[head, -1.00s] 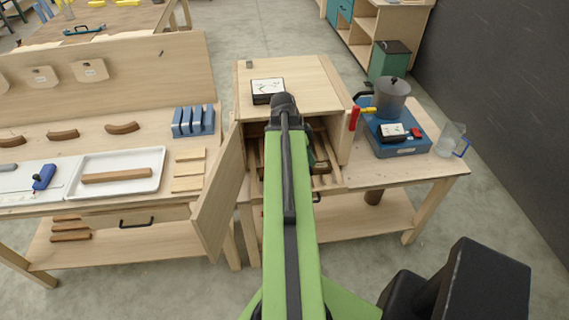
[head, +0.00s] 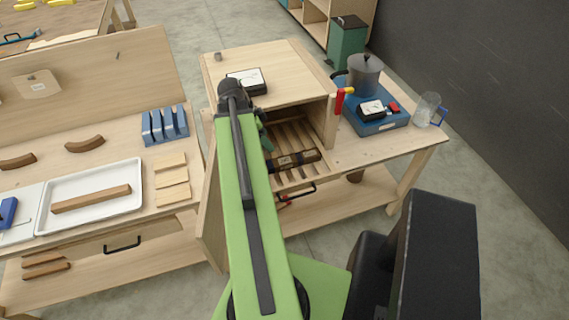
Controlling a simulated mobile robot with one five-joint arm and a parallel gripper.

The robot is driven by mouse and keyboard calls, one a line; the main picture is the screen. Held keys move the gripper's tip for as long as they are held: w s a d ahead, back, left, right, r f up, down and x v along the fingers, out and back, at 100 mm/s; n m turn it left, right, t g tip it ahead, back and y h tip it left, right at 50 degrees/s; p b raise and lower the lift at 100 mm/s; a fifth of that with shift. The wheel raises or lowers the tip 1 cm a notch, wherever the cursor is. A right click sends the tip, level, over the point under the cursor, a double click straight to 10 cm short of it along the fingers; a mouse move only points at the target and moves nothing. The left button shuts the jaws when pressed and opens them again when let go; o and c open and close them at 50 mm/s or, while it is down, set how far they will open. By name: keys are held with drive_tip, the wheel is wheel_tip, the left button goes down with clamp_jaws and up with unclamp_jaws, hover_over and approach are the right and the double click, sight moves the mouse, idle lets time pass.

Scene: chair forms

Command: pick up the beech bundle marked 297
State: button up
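A wooden bundle (head: 294,161) with dark bands lies across the slatted rack (head: 290,132) inside the open cabinet (head: 268,62). I cannot read a number on it, and its left end is close to or behind my arm. My gripper (head: 266,142) is mostly hidden behind my green arm. Only a dark green part of it shows at the cabinet opening, just left of and above the bundle. I cannot tell whether its fingers are apart or touch the bundle.
The cabinet's open door (head: 212,212) stands at the left of the opening. A meter (head: 247,80) sits on the cabinet top. A blue hotplate (head: 368,112) with a grey pot (head: 364,76) and a glass jug (head: 427,108) stand right. A white tray (head: 110,212) lies left.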

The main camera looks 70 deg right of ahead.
drive_tip(key=b, duration=1)
approach(283, 161)
drive_tip(key=x, duration=0.4)
drive_tip(key=shift+a+f, duration=0.1)
drive_tip(key=shift+f, duration=0.2)
drive_tip(key=shift+s+f, duration=0.15)
drive_tip(key=shift+s, duration=0.1)
drive_tip(key=b+x, duration=0.5)
drive_tip(key=shift+w+d+f, duration=0.1)
drive_tip(key=shift+d+f, duration=0.05)
drive_tip(key=shift+d, duration=0.1)
clamp_jaws()
